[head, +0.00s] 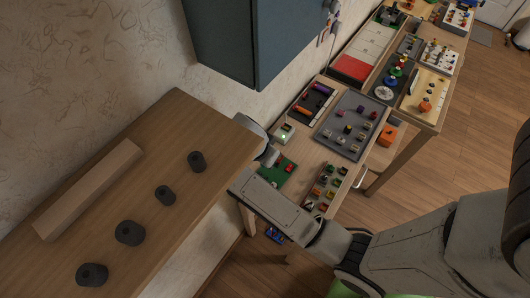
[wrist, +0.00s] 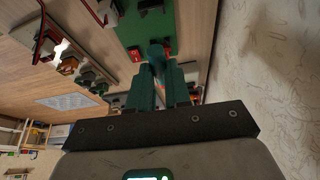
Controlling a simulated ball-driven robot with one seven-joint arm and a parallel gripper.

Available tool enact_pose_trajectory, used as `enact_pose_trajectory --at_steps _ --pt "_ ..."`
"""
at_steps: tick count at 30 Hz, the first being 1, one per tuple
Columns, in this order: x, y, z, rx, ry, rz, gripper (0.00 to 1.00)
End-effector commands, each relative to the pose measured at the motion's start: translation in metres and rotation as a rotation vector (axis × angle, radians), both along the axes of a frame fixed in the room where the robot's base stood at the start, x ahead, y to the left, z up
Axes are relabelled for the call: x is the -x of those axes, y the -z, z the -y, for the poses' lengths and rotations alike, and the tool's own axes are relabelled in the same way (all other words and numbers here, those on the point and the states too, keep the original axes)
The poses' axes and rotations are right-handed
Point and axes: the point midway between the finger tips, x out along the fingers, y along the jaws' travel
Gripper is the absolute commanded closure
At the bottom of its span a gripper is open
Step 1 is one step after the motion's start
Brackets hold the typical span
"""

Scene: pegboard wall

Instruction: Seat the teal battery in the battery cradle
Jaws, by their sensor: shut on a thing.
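In the wrist view my gripper (wrist: 158,72) is shut on the teal battery (wrist: 157,50). Only the battery's end shows between and beyond the two dark green fingers. Beyond it lies a green board (wrist: 150,27) with small red and black parts, one red part (wrist: 136,54) just left of the battery. In the head view this green board (head: 283,177) is partly hidden by my arm, and my fingers and the battery cannot be made out there. I cannot tell for certain which part is the battery cradle.
A wooden shelf (head: 100,170) with several dark cylinders and a long wooden block is at left, close to my arm. A blue-grey cabinet (head: 250,40) hangs above. A grey tray (head: 350,126) and a small cream box with a green light (head: 285,134) are on the bench beyond.

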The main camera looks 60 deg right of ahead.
Motion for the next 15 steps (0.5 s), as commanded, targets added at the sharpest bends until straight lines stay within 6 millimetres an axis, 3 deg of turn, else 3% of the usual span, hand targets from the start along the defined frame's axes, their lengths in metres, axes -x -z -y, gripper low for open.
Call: enact_pose_trajectory --at_steps 15 --pt "0.0 0.048 -0.001 -0.001 -0.005 0.0 1.0"
